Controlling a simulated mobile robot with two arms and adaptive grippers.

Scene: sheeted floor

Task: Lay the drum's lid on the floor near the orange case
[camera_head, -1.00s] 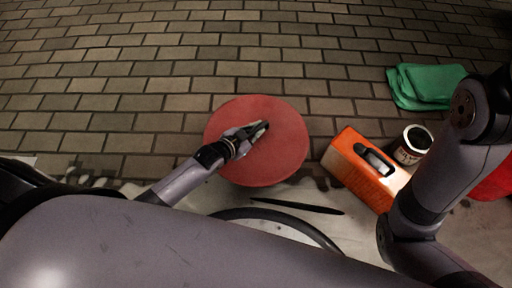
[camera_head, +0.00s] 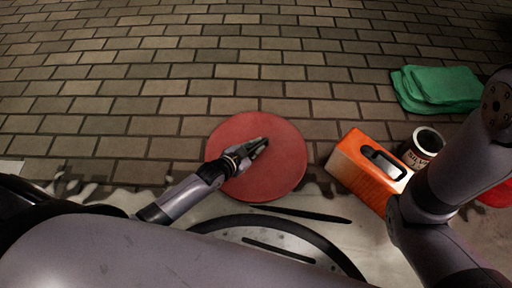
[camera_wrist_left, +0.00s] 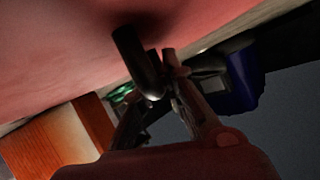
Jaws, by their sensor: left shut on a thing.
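The drum's lid is a round red disc (camera_head: 285,165) in the middle of the head view. My left gripper (camera_head: 262,145) lies over its centre, shut on the lid's dark handle (camera_wrist_left: 138,62), which shows in the left wrist view. The lid's red face (camera_wrist_left: 50,50) fills the top of that view. The orange case (camera_head: 370,172), with a black handle on top, is right of the lid, with a small gap between them in the picture. It also shows in the left wrist view (camera_wrist_left: 45,145). I cannot tell how high the lid is. My right gripper is not in view.
A paint can (camera_head: 425,143) stands behind the case at the right. A folded green cloth (camera_head: 438,88) lies beyond it. A dark thin bar (camera_head: 300,214) lies on the pale sheet (camera_head: 345,235) below the lid.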

